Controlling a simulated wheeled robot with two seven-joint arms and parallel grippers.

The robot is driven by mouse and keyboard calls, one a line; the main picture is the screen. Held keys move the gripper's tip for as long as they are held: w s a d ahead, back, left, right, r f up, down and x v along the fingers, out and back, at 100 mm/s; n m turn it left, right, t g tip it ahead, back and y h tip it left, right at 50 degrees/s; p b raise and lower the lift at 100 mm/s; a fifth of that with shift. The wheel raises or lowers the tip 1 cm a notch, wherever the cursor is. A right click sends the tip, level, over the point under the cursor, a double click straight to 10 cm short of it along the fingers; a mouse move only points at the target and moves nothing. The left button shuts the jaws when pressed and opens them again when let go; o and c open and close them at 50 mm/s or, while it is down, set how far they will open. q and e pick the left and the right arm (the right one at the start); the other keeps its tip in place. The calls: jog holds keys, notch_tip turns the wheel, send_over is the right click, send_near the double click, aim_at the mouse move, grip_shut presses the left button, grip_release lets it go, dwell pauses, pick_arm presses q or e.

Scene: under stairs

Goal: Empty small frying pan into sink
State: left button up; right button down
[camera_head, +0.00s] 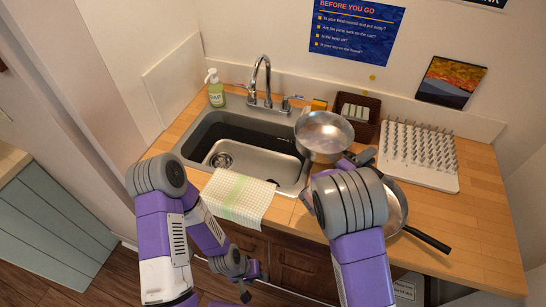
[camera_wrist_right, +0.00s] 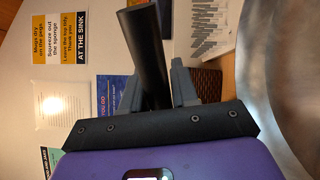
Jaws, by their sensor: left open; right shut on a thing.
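The small frying pan (camera_head: 324,133), a shiny metal pan, is over the right end of the sink, its bright inside facing my head camera. I make out no contents in it. My right gripper (camera_head: 362,158) is just right of the pan. In the right wrist view its jaws are shut on a black handle (camera_wrist_right: 148,50). The steel sink (camera_head: 205,128) is set in the counter, its drain visible at lower left. My left gripper (camera_head: 250,279) is open and empty, low in front of the cabinet.
A second pan (camera_head: 396,212) with a black handle lies on the wooden counter, partly hidden by my right arm. A tap (camera_head: 263,75), soap bottle (camera_head: 215,88), basket (camera_head: 372,108) and pegged rack (camera_head: 418,178) stand around. A cloth (camera_head: 238,199) hangs over the front edge.

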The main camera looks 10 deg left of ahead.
notch_tip(320, 180, up, 4)
jog(key=shift+a+f+p, duration=0.15)
jog(key=shift+p, duration=0.75)
dwell(0.4)
